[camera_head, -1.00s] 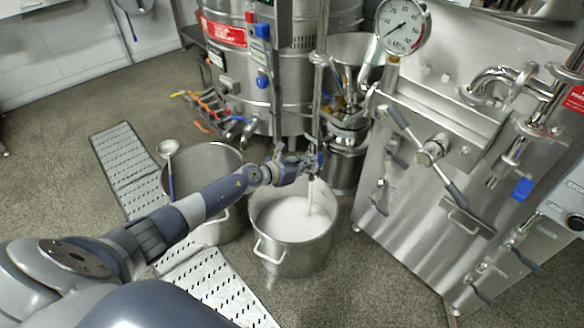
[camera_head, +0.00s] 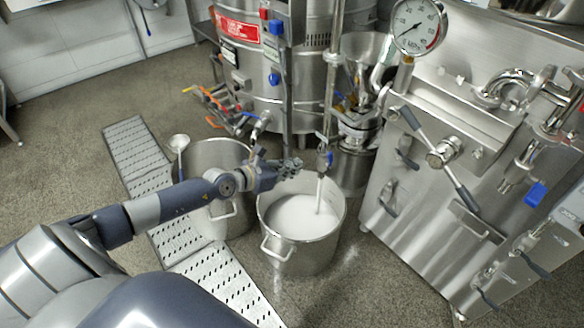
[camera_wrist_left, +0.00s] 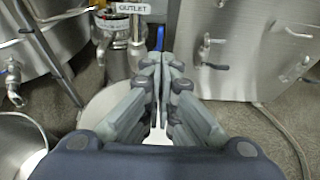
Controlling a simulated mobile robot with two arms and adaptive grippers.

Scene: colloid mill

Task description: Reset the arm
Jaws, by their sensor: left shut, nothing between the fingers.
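My left arm comes in from the left, and its gripper (camera_head: 292,167) hangs above the left part of the rim of a steel pot (camera_head: 298,252) holding white liquid (camera_head: 296,215). The wrist view shows the left gripper (camera_wrist_left: 161,62) with its fingers together and nothing between them. A thin white stream (camera_head: 320,192) falls into the pot from an outlet pipe with a blue-handled valve (camera_head: 326,158), just right of the fingers. The gripper is apart from the valve. My right gripper is in neither view.
A second steel pot (camera_head: 233,221) with a ladle (camera_head: 179,144) stands to the left, under my forearm. A perforated metal ramp (camera_head: 136,148) lies on the floor. A steel machine panel with levers (camera_head: 437,150) and a pressure gauge (camera_head: 418,26) stands right. Open floor lies far left.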

